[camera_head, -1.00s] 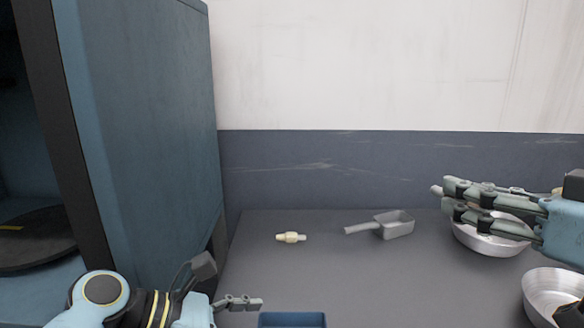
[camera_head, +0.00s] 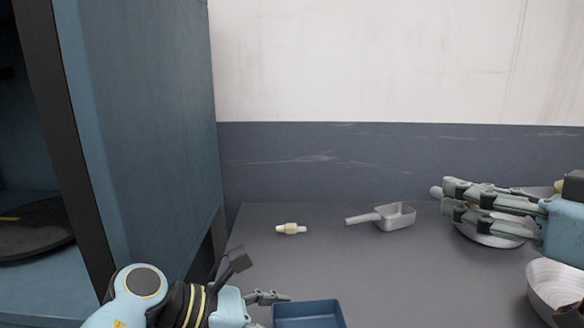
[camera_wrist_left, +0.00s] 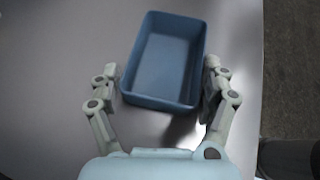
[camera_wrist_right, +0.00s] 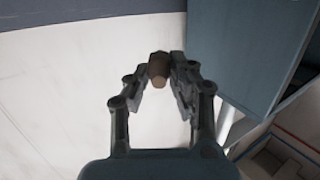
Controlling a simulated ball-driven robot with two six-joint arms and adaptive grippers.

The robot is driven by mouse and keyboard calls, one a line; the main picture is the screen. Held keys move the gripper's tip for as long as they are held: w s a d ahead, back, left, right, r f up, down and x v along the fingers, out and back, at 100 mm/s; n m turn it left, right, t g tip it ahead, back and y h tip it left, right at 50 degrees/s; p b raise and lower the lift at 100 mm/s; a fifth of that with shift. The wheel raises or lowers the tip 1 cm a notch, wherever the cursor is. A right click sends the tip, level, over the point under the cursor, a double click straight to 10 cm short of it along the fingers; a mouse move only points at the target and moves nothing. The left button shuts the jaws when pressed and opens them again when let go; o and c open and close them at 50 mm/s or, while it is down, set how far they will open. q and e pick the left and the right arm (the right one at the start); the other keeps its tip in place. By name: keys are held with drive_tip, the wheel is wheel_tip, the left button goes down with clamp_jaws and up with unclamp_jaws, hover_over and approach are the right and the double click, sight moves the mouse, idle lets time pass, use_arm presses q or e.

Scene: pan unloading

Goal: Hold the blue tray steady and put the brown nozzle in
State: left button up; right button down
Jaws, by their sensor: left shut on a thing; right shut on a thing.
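The blue tray (camera_head: 307,313) is at the bottom edge of the head view, partly cut off. It looks empty in the left wrist view (camera_wrist_left: 163,62). My left gripper (camera_head: 284,298) is shut on the tray, with one finger along each long side. The brown nozzle (camera_wrist_right: 158,69) is between the fingertips of my right gripper (camera_wrist_right: 160,76) in the right wrist view. My right gripper is shut on it.
A cream nozzle-like piece (camera_head: 291,229) and a grey scoop (camera_head: 394,216) lie on the table (camera_head: 360,265). A metal bowl (camera_head: 488,237) stands behind the right gripper, another (camera_head: 556,287) at the right edge. A blue cabinet (camera_head: 150,130) stands left. The middle table is clear.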

use_arm(q)
drive_tip(key=shift+c, duration=0.5)
drive_tip(key=o, duration=0.9)
